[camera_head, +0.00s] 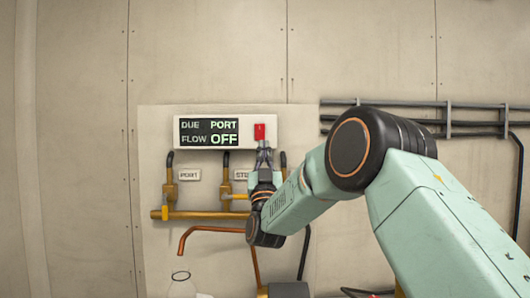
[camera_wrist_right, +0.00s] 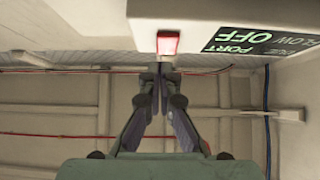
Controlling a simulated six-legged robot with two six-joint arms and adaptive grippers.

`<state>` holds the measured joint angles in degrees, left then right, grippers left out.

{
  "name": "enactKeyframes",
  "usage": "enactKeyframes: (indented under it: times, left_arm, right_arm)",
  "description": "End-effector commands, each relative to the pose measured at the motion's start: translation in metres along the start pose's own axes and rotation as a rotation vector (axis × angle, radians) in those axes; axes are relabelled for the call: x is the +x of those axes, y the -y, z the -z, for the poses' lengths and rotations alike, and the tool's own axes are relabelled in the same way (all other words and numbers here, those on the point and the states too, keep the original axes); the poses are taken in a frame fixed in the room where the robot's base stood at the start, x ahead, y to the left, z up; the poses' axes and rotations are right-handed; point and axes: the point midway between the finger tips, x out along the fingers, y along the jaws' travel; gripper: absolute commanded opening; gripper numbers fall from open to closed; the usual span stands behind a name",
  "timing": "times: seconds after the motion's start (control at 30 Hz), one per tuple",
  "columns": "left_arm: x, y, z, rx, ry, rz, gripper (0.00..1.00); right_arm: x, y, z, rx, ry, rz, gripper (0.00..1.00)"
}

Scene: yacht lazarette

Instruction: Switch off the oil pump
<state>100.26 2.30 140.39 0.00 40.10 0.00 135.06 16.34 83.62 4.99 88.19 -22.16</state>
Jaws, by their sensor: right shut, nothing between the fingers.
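A white control panel (camera_head: 216,118) is mounted on the wall, with a dark display (camera_head: 209,132) reading "DUE PORT" and "FLOW OFF". A red switch (camera_head: 260,132) sits at the panel's right end. My right gripper (camera_head: 264,150) is shut and empty, with its fingertips just below the red switch. In the right wrist view the closed fingertips (camera_wrist_right: 160,70) are close to the red switch (camera_wrist_right: 168,43), which looks lit. I cannot tell whether they touch it. My left gripper is not in view.
Brass pipework (camera_head: 205,214) with valves runs below the panel, with labels such as "PORT" (camera_head: 190,175). Dark pipes (camera_head: 470,105) run along the wall at the right. A clear container (camera_head: 181,286) stands at the bottom. The wall left of the panel is bare.

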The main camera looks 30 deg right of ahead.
Motion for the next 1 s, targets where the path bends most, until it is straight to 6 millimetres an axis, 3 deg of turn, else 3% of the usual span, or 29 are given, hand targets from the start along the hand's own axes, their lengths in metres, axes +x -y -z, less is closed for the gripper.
enactKeyframes:
  times: [0.3, 0.5, 1.0]
  left_arm:
    - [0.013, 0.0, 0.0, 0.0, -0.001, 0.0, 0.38]
    - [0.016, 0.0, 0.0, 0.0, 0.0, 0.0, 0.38]
    - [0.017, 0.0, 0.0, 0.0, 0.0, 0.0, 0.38]
  right_arm:
    - [-0.063, 0.001, -0.013, 0.001, 0.003, 0.002, 0.0]
    - [-0.089, 0.001, -0.016, 0.0, 0.001, 0.001, 0.0]
    - [-0.098, 0.0, -0.014, 0.0, -0.001, 0.0, 0.0]
